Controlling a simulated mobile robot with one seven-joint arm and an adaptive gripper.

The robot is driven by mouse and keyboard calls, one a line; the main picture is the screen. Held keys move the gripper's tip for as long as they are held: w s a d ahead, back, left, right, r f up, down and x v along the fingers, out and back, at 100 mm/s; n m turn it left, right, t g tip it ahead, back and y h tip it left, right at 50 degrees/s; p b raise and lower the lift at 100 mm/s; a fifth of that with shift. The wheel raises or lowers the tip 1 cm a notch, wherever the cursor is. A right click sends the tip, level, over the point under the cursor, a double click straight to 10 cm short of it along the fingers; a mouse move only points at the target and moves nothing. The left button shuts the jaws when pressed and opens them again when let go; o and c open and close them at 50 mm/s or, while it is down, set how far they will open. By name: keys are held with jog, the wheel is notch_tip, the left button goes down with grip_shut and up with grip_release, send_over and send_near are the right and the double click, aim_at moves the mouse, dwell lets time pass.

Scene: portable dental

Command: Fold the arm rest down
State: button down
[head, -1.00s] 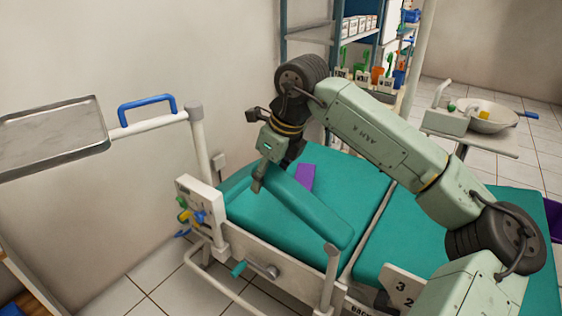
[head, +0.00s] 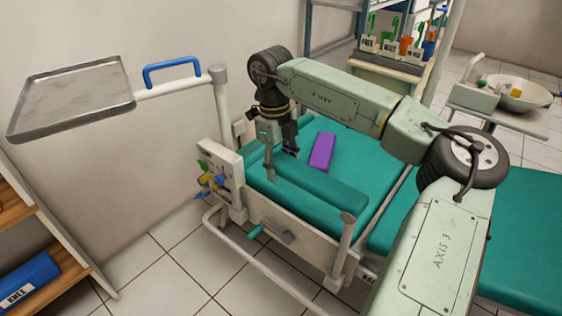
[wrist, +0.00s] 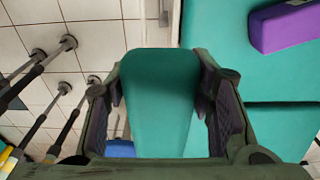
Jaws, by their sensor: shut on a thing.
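The arm rest (head: 318,188) is a long teal padded bar along the near side of the teal chair. Its right end meets a pale upright post (head: 343,243). The bar looks roughly level, a little above the seat; the exact gap is hard to judge. My gripper (head: 281,160) points down at the bar's left end. In the wrist view the arm rest (wrist: 158,100) lies between the two fingers of my gripper (wrist: 160,82), one along each side, and the gripper is shut on it. The far finger is partly hidden in the head view.
A purple block (head: 322,152) lies on the chair beyond the arm rest. A metal tray (head: 75,95) on a pale arm with a blue handle (head: 172,70) stands at left. A control panel (head: 220,175) and a teal-handled crank (head: 268,233) are on the near side. Tiled floor is open in front.

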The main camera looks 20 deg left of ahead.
jog(key=shift+f, duration=0.2)
jog(key=c, duration=1.1)
grip_release()
jog(key=shift+f, duration=0.1)
jog(key=o, duration=0.4)
jog(key=r, duration=0.8)
jog(key=a+r, duration=0.1)
jog(key=r, duration=0.3)
jog(key=shift+w+a+r, duration=0.1)
jog(key=shift+w, duration=0.05)
